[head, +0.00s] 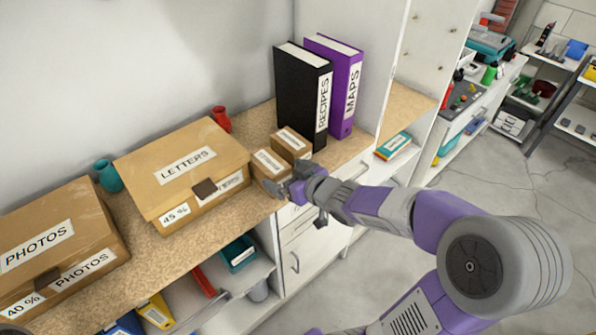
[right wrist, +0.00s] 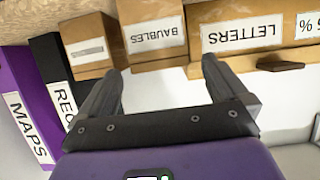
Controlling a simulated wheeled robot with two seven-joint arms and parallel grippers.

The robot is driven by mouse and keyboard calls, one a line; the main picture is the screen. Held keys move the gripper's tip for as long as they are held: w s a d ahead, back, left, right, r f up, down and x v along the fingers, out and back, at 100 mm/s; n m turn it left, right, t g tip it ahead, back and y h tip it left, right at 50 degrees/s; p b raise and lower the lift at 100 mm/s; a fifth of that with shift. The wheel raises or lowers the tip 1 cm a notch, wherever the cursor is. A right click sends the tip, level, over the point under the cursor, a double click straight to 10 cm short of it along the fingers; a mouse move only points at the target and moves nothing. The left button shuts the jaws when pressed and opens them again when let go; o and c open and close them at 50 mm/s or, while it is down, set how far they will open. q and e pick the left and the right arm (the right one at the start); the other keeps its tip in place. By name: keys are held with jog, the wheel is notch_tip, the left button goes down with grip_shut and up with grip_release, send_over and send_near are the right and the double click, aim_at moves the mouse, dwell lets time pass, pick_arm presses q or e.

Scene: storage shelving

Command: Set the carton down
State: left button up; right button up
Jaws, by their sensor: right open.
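Two small brown cartons stand on the shelf top between the LETTERS box and the binders. The nearer carton (head: 270,162) has a white label; in the right wrist view the carton labelled BAUBLES (right wrist: 153,60) shows upside down. The other small carton (head: 292,142) stands beside it, toward the binders, and also shows in the right wrist view (right wrist: 88,50). My right gripper (head: 277,187) is at the shelf's front edge, just in front of the nearer carton. Its fingers (right wrist: 160,80) are apart with nothing between them, and the BAUBLES carton lies beyond them. My left gripper is out of view.
The LETTERS box (head: 185,165) and PHOTOS box (head: 62,245) stand to the left on the shelf top (head: 150,258). A black RECIPES binder (head: 300,95) and purple MAPS binder (head: 343,85) stand behind. A red vase (head: 221,119) and teal vase (head: 108,176) stand near the wall.

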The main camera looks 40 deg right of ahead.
pick_arm(q)
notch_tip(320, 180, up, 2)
jog(key=shift+p, duration=0.55)
pick_arm(e)
jog(key=v, duration=0.5)
jog(key=shift+s, duration=0.1)
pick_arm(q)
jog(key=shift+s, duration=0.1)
